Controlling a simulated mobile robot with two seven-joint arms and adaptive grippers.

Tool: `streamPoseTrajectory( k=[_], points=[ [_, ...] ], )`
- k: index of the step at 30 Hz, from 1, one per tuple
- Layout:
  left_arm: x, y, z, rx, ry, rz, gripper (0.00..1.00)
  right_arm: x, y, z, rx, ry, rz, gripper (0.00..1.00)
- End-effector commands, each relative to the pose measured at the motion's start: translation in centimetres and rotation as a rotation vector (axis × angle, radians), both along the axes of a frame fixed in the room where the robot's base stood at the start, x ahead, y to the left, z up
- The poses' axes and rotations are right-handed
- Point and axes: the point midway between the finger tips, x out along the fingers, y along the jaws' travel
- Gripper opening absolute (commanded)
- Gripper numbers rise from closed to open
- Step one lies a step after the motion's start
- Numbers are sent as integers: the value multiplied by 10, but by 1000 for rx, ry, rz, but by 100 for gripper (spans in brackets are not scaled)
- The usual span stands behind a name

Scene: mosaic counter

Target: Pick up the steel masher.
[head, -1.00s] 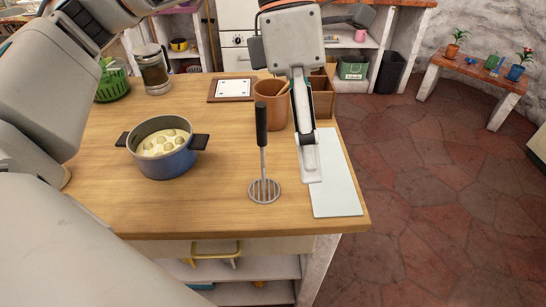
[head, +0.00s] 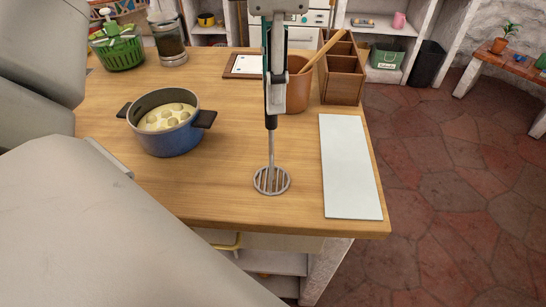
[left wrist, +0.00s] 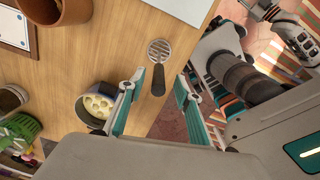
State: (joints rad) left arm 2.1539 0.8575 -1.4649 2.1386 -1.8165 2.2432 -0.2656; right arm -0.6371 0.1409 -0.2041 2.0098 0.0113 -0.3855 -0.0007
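The steel masher (head: 271,181) stands upright on the wooden counter, its slotted round head down. Its dark handle is mostly hidden behind my left gripper in the head view. My left gripper (head: 271,112) is above the masher, pointing down, in line with the handle. In the left wrist view the two fingers of the left gripper (left wrist: 160,80) are spread apart. The masher (left wrist: 159,51) shows there with its black handle in the gap between the fingertips, with space at each side.
A blue pot (head: 172,138) of potatoes stands left of the masher. A white board (head: 349,170) lies to the right, near the counter's edge. A brown crock (head: 298,94) and a wooden box (head: 344,82) stand behind. The counter (head: 225,190) around the masher head is clear.

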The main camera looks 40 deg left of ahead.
Motion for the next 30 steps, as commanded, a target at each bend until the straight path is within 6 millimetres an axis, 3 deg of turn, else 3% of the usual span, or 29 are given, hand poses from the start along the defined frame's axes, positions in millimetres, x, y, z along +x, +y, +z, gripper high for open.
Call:
streamPoseTrajectory(
  k=[5,13,21,25,30],
  points=[
    [0,1,-14,-1,1,-1,34,-1,0,-4,-4,4,1,23],
    [-1,4,-52,-1,4,-3,34,2,-4,-10,-13,2,0,23],
    [-1,4,-55,-1,0,-1,34,8,-5,-3,-14,-14,-2,23],
    [-1,4,-55,-1,0,-1,0,7,-5,-3,-14,-12,-2,23],
    [-1,4,-55,-1,0,-1,0,4,-4,-5,-12,-6,-1,23]
  ],
)
